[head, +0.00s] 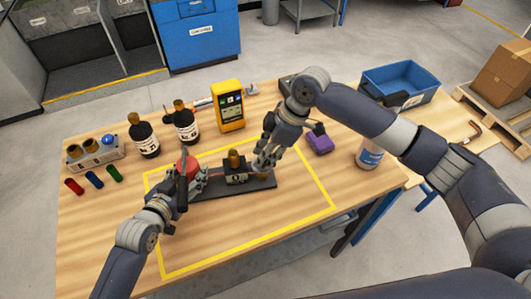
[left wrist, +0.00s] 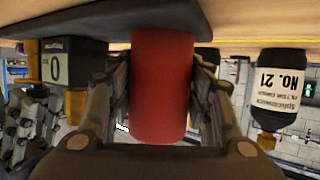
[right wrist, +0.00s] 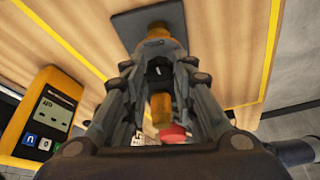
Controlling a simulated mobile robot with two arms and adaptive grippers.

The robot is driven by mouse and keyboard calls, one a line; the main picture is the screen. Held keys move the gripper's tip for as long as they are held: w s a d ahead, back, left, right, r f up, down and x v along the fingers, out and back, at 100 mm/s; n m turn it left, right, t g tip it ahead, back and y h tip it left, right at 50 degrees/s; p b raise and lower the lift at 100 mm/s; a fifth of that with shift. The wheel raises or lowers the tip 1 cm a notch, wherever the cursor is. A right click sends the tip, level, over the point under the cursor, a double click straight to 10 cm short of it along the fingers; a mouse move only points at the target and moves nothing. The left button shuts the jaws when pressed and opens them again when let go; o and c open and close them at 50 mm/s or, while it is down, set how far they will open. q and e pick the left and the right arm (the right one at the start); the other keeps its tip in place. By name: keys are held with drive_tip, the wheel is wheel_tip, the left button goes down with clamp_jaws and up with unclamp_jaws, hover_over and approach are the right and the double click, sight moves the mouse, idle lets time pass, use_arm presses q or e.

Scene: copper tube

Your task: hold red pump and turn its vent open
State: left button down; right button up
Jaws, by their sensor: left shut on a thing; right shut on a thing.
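The red pump (head: 187,166) sits on the left end of a dark base plate (head: 210,190). My left gripper (head: 185,176) is shut around its red body, which fills the space between the fingers in the left wrist view (left wrist: 162,85). A black block marked 0 (head: 236,178) with a brass top stands mid-plate. My right gripper (head: 262,167) is shut at the plate's right end on a brass fitting (right wrist: 160,38), apparently the vent. The fingers partly hide it, and its turn angle cannot be told.
A yellow outline surrounds the plate on the wooden table (head: 110,235). Behind stand dark bottles (head: 145,138) and a yellow meter (head: 230,108). The front table area is clear.

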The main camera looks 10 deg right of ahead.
use_arm(q)
drive_tip(key=shift+r, duration=0.1)
use_arm(e)
drive_tip(key=shift+d, duration=0.1)
drive_tip(key=o, duration=1.1)
drive_tip(key=shift+c, duration=0.2)
drive_tip(key=v, duration=1.2)
drive_tip(key=shift+w, duration=0.1)
use_arm(q)
drive_tip(key=c, duration=0.7)
unclamp_jaws()
